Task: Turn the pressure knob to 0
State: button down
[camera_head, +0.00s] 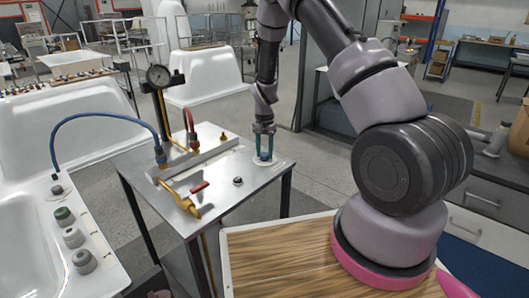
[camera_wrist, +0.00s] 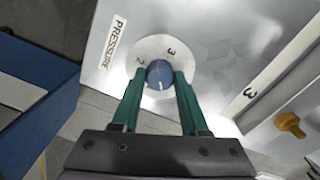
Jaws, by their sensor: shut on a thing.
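The pressure knob is a small blue knob (camera_wrist: 159,75) on a round white dial plate (camera_wrist: 148,47), next to a "PRESSURE" label (camera_wrist: 113,42). The figures 2 and 3 show on the dial; the rest of its scale is hidden or out of view. A white line on the knob runs toward my gripper's side. My gripper (camera_wrist: 158,78) has green fingers, one on each side of the knob, and is shut on it. In the head view my gripper (camera_head: 264,150) points down at the knob (camera_head: 264,156) near the metal table's far right corner.
The metal table (camera_head: 225,200) also bears a pressure gauge (camera_head: 158,76), hoses, a brass valve with a red handle (camera_head: 199,188) and a small dark knob (camera_head: 238,181). A white tub shell (camera_head: 40,250) stands at left. A wooden top (camera_head: 280,262) lies in front.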

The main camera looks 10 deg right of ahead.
aim_at(265, 154)
jog(key=n, duration=0.5)
jog(key=shift+n, duration=2.9)
jog(key=shift+c, duration=2.1)
grip_release()
notch_tip(265, 154, up, 11)
jog(key=shift+f, duration=0.1)
